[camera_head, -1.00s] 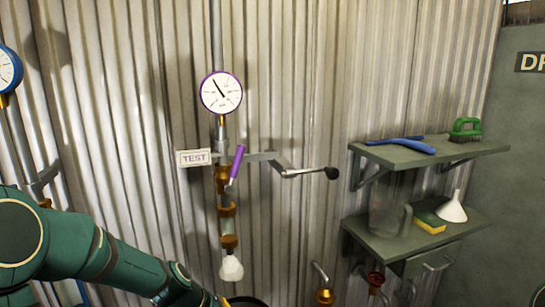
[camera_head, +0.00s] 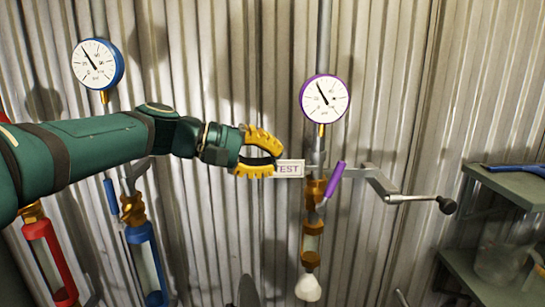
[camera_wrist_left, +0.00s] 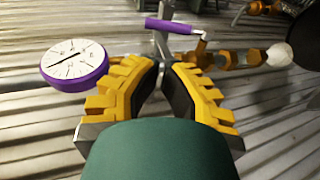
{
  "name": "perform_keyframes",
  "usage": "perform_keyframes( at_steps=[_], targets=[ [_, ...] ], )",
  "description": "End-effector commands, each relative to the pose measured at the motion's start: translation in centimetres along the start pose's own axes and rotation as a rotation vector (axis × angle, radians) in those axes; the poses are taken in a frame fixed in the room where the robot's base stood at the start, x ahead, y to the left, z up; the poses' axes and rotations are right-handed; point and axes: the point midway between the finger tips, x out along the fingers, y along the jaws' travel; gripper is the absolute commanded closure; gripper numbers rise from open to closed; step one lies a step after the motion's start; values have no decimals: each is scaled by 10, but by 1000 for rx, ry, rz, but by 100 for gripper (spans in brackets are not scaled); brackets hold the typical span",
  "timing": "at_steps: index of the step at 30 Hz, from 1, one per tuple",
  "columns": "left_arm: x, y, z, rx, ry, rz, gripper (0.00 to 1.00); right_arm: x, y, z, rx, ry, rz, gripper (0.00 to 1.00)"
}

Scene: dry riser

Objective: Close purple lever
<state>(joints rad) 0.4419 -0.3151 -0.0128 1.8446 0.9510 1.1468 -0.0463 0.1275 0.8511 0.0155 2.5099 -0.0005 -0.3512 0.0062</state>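The purple lever (camera_head: 335,179) is on the brass-fitted vertical pipe below the purple-rimmed gauge (camera_head: 325,101). It stands tilted, its top leaning right. My left gripper (camera_head: 277,157) is to the left of the lever, level with the white TEST sign (camera_head: 291,168), its yellow fingers apart and empty. In the left wrist view the purple lever (camera_wrist_left: 170,26) lies beyond the open fingertips (camera_wrist_left: 163,66), not touching them, with the purple gauge (camera_wrist_left: 75,64) to the left. My right gripper is not in view.
A grey bracket with a black-knobbed handle (camera_head: 446,205) sticks out right of the lever. A blue gauge (camera_head: 97,64), a blue lever (camera_head: 111,196) and a red pipe frame (camera_head: 50,258) are on the left. Shelves (camera_head: 520,186) stand at the right.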

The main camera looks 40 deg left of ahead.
Motion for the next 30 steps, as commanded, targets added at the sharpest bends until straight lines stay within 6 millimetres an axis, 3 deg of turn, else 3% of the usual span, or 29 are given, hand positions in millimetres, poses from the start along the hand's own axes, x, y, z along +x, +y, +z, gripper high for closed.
perform_keyframes(
  at_steps=[9, 15, 21, 30],
  targets=[
    [64, -2, 0, -3, -3, -2, 100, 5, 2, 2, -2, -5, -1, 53],
    [94, -1, 0, -1, -2, -2, 100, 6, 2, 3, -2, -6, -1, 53],
    [107, -1, 0, -1, 0, -1, 100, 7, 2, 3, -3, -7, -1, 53],
    [109, -1, 0, -1, 1, -1, 100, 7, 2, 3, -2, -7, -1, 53]
  ],
)
